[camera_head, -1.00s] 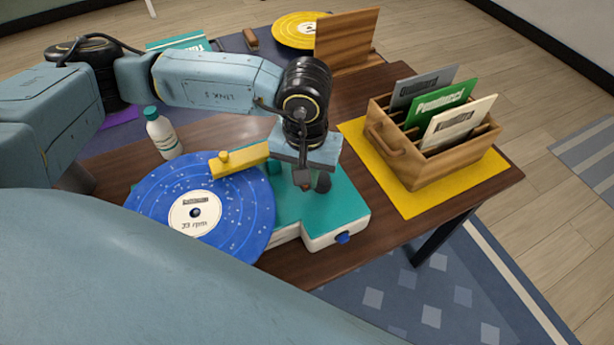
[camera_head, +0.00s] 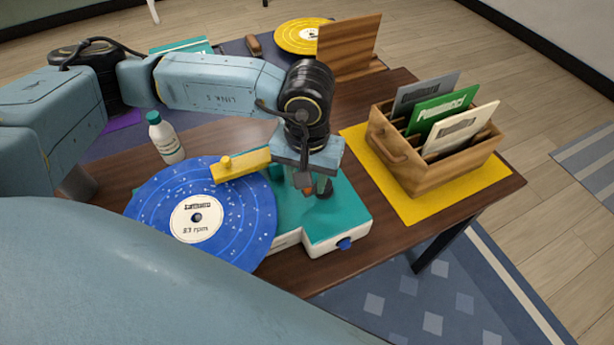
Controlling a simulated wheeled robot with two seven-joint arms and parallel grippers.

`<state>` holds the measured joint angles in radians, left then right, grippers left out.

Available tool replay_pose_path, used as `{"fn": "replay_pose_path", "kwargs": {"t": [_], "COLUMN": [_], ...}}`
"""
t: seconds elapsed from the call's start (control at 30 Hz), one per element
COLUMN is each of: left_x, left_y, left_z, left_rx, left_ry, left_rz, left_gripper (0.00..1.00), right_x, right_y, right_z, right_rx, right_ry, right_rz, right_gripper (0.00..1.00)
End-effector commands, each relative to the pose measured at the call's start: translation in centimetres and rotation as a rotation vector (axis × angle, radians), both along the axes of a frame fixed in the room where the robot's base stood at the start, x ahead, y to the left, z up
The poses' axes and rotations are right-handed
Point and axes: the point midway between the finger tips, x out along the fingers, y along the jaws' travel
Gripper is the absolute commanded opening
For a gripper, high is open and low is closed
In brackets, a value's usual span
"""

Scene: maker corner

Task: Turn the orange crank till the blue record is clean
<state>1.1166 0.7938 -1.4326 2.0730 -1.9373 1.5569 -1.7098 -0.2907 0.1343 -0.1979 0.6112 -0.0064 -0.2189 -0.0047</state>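The blue record (camera_head: 240,215) lies flat on the teal and white machine (camera_head: 335,225), with pale specks on its face and a white label (camera_head: 197,216). A yellow bar (camera_head: 242,165) with a knob reaches over its upper right edge. My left gripper (camera_head: 314,188) points down over the machine's teal top, right of the record. My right gripper is not in view.
A white bottle with a green cap (camera_head: 165,140) stands behind the record. A wooden crate (camera_head: 440,175) with several sleeves sits on a yellow mat (camera_head: 415,212) at right. A yellow record (camera_head: 300,36) and a wooden board (camera_head: 348,48) are at the back.

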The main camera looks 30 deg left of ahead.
Motion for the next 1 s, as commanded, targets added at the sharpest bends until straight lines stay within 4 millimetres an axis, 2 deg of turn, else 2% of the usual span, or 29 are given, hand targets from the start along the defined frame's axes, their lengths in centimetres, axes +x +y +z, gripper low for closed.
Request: {"fn": "replay_pose_path", "kwargs": {"t": [0.4,0.53,0.73,1.0], "left_x": [0.1,0.1,0.0,0.0], "left_y": [0.0,0.0,0.0,0.0], "left_z": [8.8,11.0,12.7,12.9], "left_rx": [-0.002,-0.001,-0.001,0.000], "left_ry": [-0.006,-0.005,-0.002,-0.002], "left_rz": [0.000,0.000,0.001,0.000], "left_gripper": [0.39,0.39,0.39,0.39], "right_x": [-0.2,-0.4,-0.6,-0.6], "right_y": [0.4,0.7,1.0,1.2], "right_z": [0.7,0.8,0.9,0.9], "right_rx": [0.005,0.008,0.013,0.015], "right_ry": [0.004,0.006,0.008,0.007], "right_rz": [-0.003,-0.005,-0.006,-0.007], "right_gripper": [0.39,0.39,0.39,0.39]}}
